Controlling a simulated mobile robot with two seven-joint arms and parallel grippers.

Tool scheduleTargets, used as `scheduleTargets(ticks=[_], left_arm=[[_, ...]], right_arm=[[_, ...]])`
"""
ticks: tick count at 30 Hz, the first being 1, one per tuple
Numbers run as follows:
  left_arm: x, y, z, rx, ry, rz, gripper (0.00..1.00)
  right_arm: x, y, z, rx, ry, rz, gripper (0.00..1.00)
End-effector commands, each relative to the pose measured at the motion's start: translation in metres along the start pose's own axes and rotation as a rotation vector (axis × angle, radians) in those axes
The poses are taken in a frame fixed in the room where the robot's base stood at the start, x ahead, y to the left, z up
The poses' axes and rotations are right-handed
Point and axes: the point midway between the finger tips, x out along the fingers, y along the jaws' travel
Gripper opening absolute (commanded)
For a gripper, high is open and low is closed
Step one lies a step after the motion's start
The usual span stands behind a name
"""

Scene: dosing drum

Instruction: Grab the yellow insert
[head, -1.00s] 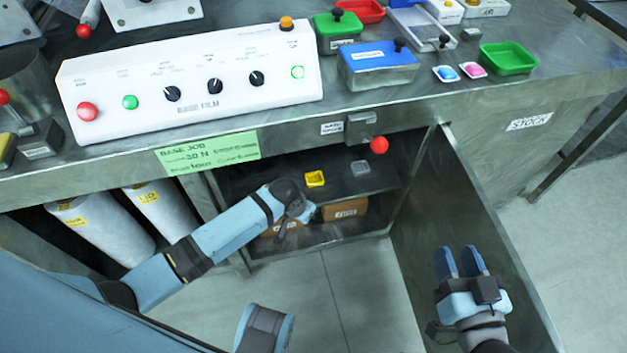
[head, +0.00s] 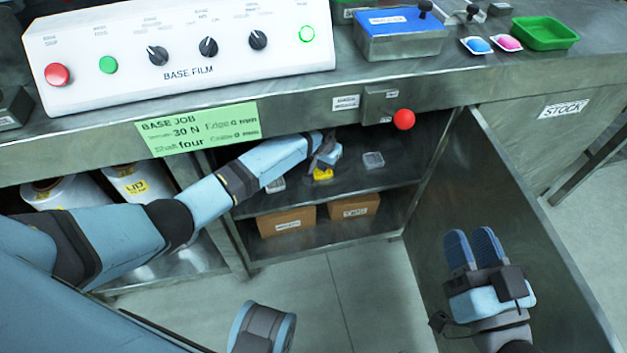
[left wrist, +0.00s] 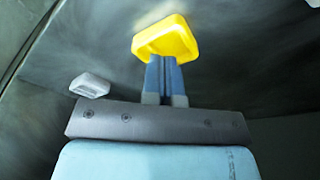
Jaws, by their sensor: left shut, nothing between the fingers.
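The yellow insert (head: 323,174) sits on the cupboard's upper shelf, partly hidden behind my left gripper (head: 318,164). In the left wrist view the insert (left wrist: 165,40) is a small yellow tray-like piece with raised sides, just beyond my left fingertips (left wrist: 164,62). The left fingers are shut together with nothing between them. They overlap the insert's near edge in that view; I cannot tell whether they touch it. My right gripper (head: 473,236) is empty, its fingers a little apart, in front of the open cupboard door.
A clear-grey insert (head: 373,160) lies right of the yellow one; another pale one (head: 275,185) lies left. Cardboard boxes (head: 287,221) stand on the lower shelf. The open door (head: 515,225) bounds the right side. The counter edge with a red knob (head: 403,120) overhangs the opening.

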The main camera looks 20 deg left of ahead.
Motion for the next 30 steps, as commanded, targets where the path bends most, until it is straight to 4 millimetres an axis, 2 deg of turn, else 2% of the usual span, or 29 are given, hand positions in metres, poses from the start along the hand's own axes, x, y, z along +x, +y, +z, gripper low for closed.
scheduleTargets(ticks=[1, 5, 8, 20, 23, 27, 30], left_arm=[[0.004, 0.0, -0.008, -0.001, 0.001, -0.001, 0.0], [0.013, -0.001, -0.005, 0.001, 0.0, -0.002, 0.0], [0.013, 0.0, -0.005, -0.001, -0.003, 0.0, 0.0], [0.019, 0.0, -0.002, 0.0, -0.004, 0.0, 0.0], [0.015, 0.0, 0.004, 0.0, -0.007, -0.001, 0.0], [0.009, -0.001, 0.024, 0.0, -0.011, -0.002, 0.0], [0.005, 0.0, 0.04, 0.0, -0.013, -0.002, 0.0]], right_arm=[[0.0, 0.002, 0.008, 0.0, -0.014, -0.002, 0.39], [-0.001, 0.004, 0.022, 0.001, -0.063, -0.005, 0.39], [0.0, 0.002, 0.012, 0.002, -0.048, -0.003, 0.39], [0.0, 0.002, 0.01, 0.001, -0.037, -0.002, 0.39], [0.001, 0.001, 0.0, -0.002, -0.024, 0.001, 0.39], [-0.001, 0.0, -0.02, -0.009, 0.02, 0.025, 0.39], [-0.003, 0.005, -0.021, -0.024, -0.01, 0.058, 0.39]])
